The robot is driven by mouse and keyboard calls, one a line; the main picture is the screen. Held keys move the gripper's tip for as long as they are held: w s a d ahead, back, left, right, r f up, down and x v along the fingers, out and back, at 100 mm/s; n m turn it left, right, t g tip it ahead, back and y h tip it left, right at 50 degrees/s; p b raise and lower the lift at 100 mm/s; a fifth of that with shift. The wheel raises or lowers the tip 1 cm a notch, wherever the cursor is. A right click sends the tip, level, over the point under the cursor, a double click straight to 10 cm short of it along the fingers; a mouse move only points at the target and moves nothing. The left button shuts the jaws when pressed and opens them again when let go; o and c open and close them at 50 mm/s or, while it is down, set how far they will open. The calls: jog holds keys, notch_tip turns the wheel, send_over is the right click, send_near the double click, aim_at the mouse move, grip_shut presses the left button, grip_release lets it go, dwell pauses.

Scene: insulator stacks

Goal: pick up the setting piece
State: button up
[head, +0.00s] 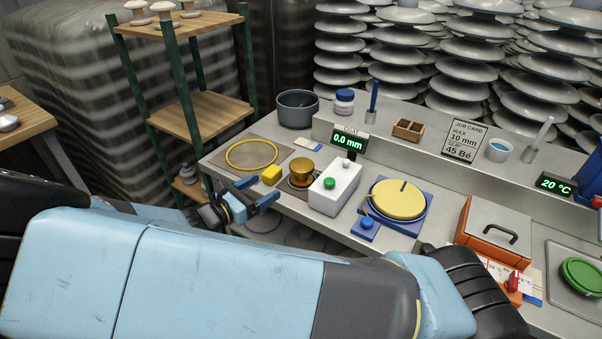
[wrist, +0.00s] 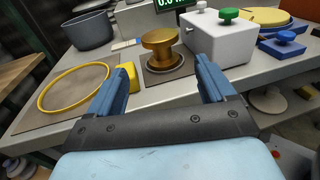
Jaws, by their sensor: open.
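A brass, spool-shaped piece (head: 301,171), which looks like the setting piece, stands upright on a small dark plate beside the white box. In the wrist view the brass piece (wrist: 160,42) is straight ahead, beyond the fingertips and roughly midway between them. My gripper (head: 259,194) is open and empty, at the bench's front edge, short of the brass piece and apart from it. In the wrist view my gripper (wrist: 162,76) shows both blue fingers spread. A yellow block (head: 271,174) sits just left of the brass piece, close beyond the left finger.
A yellow ring (head: 251,155) lies on a mat at left. A white box (head: 335,188) with a green knob stands right of the brass piece, under a display reading 0.0 mm (head: 348,141). A grey pot (head: 297,108) stands behind. A yellow disc (head: 398,199) on a blue base is further right.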

aim_at(293, 170)
jog(key=x, duration=1.3)
jog(key=shift+w+d+f, duration=0.2)
jog(key=shift+w, duration=0.1)
jog(key=shift+c, duration=0.4)
jog(key=c, duration=1)
jog(key=shift+o, duration=0.2)
jog(key=shift+r, duration=0.1)
